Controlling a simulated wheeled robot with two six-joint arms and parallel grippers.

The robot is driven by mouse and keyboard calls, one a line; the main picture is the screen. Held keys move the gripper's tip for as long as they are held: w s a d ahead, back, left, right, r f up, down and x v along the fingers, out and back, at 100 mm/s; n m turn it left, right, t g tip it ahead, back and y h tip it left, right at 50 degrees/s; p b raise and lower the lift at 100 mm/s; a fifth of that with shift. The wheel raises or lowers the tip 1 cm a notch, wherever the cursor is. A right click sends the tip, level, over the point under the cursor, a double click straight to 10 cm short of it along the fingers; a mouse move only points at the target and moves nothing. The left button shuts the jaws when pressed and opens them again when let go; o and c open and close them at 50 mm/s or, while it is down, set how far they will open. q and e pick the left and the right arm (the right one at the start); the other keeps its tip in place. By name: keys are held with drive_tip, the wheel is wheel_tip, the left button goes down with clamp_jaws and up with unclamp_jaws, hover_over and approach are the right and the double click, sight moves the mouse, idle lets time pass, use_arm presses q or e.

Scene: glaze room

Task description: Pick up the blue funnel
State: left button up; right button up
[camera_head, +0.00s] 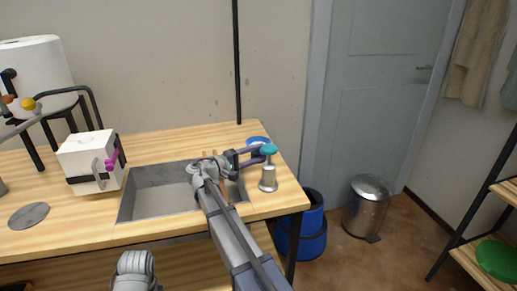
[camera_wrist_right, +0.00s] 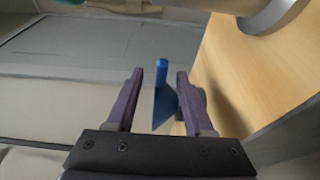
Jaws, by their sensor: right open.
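The blue funnel (camera_head: 258,141) is at the back right corner of the wooden worktop, partly hidden behind my right gripper and a teal-topped thing. In the right wrist view the funnel (camera_wrist_right: 163,108) shows a narrow spout and a wider cone. My right gripper (camera_head: 260,155) reaches over the worktop from the front. Its two purple fingers (camera_wrist_right: 160,76) are apart, and the funnel appears in the gap between them. I cannot tell whether either finger touches it. My left gripper is not in view.
A blue bin (camera_head: 310,240) and a metal pedal bin (camera_head: 369,208) stand on the floor at right.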

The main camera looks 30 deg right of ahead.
drive_tip(key=shift+w+d+f, duration=0.1)
drive_tip(key=shift+w+d, duration=0.05)
drive_tip(key=shift+d, duration=1.2)
drive_tip(key=shift+w+d, duration=0.1)
drive_tip(key=shift+d, duration=1.2)
drive_tip(key=shift+c, duration=0.4)
clamp_jaws()
